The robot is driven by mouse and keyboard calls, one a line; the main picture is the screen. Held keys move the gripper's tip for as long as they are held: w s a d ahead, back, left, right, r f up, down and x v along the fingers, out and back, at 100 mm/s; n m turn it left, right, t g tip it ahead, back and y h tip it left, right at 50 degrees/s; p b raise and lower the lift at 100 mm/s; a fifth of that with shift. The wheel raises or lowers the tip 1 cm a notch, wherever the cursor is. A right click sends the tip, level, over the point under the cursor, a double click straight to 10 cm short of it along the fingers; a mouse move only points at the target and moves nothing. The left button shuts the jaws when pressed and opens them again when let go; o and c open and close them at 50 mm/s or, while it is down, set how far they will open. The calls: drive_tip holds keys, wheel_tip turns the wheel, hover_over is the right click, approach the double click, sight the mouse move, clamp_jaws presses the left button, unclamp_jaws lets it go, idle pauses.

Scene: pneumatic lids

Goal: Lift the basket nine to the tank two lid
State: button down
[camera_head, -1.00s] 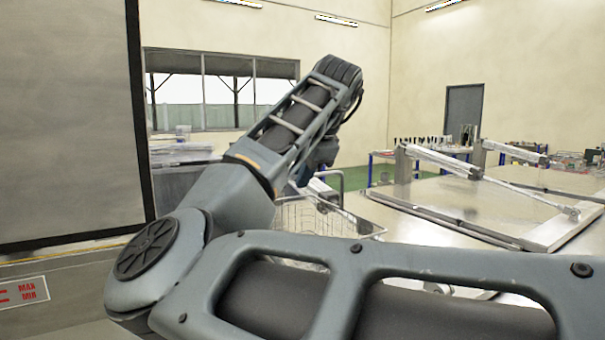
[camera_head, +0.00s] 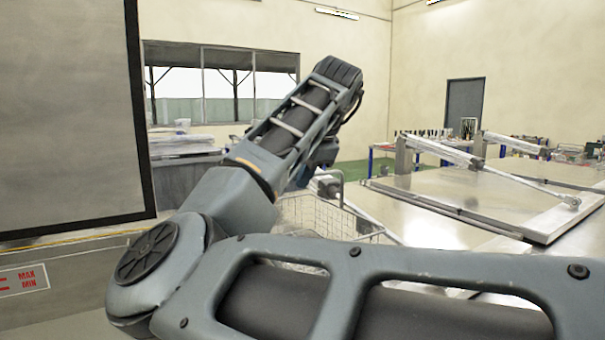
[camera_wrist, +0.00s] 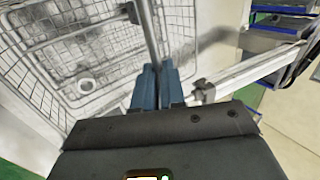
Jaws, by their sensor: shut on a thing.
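The wire basket (camera_head: 310,214) hangs below my gripper in the head view, partly hidden behind my arm. In the wrist view the basket (camera_wrist: 95,105) fills the upper left, with greyish surfaces seen through its mesh. My gripper (camera_wrist: 157,82) has its two blue fingers shut on the basket's grey handle bar (camera_wrist: 148,35). A flat metal lid (camera_head: 480,195) with pneumatic struts lies closed on the tank top to the right of the basket. I cannot tell its number or the basket's number.
A large grey panel with a black frame (camera_head: 70,110) stands at the left. Pneumatic struts (camera_head: 440,150) rise over the lid at right. Benches with small items (camera_head: 425,143) stand at the back. In the wrist view a light metal bar (camera_wrist: 240,75) lies right of the fingers.

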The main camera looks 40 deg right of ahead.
drive_tip(key=shift+f, duration=0.45)
idle(0.4)
drive_tip(key=c, duration=1.1)
unclamp_jaws()
drive_tip(key=shift+f, duration=0.15)
drive_tip(key=s+r+p, duration=0.1)
drive_tip(key=r+p, duration=0.2)
drive_tip(key=r, duration=0.3)
drive_tip(key=s+r+p, duration=0.1)
drive_tip(key=r+p, duration=0.2)
drive_tip(key=r, duration=0.3)
drive_tip(key=s+a+r+p, duration=0.1)
drive_tip(key=s+r+p, duration=0.1)
drive_tip(key=r, duration=0.4)
drive_tip(key=shift+r+p, duration=0.35)
drive_tip(key=shift+p, duration=0.3)
